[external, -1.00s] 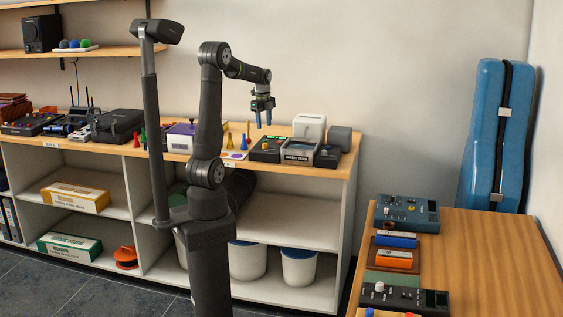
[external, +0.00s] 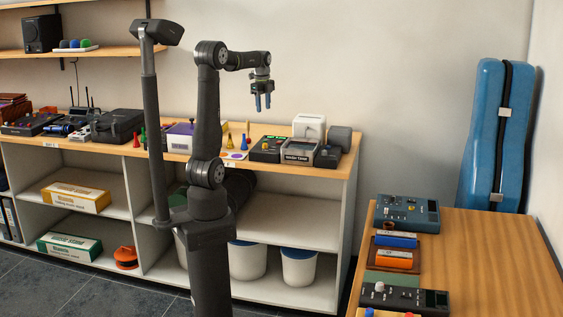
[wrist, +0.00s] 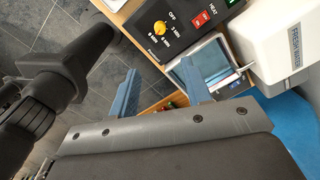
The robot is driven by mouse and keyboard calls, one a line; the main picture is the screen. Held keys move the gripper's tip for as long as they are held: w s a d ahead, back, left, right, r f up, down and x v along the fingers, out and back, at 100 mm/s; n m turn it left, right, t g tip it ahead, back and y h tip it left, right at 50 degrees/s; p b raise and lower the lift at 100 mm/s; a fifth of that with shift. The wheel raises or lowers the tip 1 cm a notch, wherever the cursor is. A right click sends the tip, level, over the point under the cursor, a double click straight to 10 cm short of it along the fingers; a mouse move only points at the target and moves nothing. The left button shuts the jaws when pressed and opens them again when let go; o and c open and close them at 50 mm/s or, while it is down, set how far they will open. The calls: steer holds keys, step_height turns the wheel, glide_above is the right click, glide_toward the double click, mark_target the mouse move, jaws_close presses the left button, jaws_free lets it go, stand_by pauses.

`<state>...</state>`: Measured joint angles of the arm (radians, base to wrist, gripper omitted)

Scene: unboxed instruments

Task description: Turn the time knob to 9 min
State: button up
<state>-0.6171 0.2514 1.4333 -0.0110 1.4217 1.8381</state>
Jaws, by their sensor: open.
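The time knob (wrist: 160,27) is a small yellow dial on a black control panel (wrist: 180,45) at the top of the wrist view. Labels around it read OFF and several minute marks; I cannot tell for certain which mark it points to. In the external view the black box (external: 268,149) with that panel stands on the shelf top, where the knob is too small to read. My gripper (external: 262,106) hangs above the shelf top near this box, fingers pointing down, apart from it. Its two blue fingers (wrist: 160,88) are spread and empty in the wrist view.
A red HEAT switch (wrist: 204,17) sits beside the knob. Next to the box are a water-tank device (external: 299,152) and a white appliance (external: 309,126); game pieces (external: 229,141) stand to its left. The air around my gripper is clear.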

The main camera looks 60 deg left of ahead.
mark_target(265, 144)
steer(key=f+n, duration=0.5)
steer(key=n, duration=0.1)
steer(key=f+n, duration=0.6)
steer(key=w+f+n, duration=0.1)
steer(key=f+n, duration=0.5)
steer(key=shift+f+g, duration=0.2)
steer(key=shift+g, duration=0.1)
jaws_close()
steer(key=shift+a+n, duration=0.1)
steer(key=shift+n, duration=0.7)
